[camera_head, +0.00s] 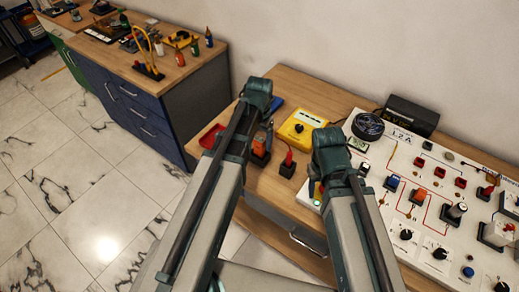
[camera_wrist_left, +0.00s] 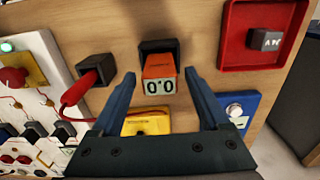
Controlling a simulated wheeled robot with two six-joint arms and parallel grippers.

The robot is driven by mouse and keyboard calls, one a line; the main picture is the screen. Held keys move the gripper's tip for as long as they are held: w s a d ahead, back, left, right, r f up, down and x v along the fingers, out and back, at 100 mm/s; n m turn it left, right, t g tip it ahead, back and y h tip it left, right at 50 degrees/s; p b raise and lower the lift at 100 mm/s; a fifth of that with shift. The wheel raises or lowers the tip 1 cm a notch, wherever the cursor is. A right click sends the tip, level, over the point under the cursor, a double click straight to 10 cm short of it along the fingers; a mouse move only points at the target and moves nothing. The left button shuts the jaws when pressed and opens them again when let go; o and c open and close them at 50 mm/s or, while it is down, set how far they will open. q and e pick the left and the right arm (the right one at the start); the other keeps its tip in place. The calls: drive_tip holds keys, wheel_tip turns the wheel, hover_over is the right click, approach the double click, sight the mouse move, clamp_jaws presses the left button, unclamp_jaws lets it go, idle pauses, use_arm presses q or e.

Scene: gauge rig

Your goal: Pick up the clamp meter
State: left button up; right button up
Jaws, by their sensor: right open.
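The clamp meter appears to be the orange device with a "0.0" display (camera_wrist_left: 158,85), standing in a black holder (camera_wrist_left: 158,47) in the left wrist view. In the head view it is the orange shape (camera_head: 260,147), partly hidden by my left arm. My left gripper (camera_wrist_left: 160,82) is open, with one blue finger on each side of the meter and gaps between. It also shows in the head view (camera_head: 268,127), mostly behind its wrist. My right gripper (camera_head: 316,186) is open and empty by the panel's left edge, largely covered by its own arm.
A yellow meter (camera_head: 300,128) lies behind, and a red-handled piece in a black block (camera_head: 287,166) stands close by. A red tray (camera_head: 211,136) is at the left table edge. The white panel (camera_head: 390,215) with knobs and wires fills the right.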

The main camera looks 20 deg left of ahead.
use_arm(q)
clamp_jaws()
idle(0.3)
wheel_tip(320, 180, up, 15)
drive_tip(key=p, duration=1.5)
use_arm(e)
wheel_tip(320, 180, up, 15)
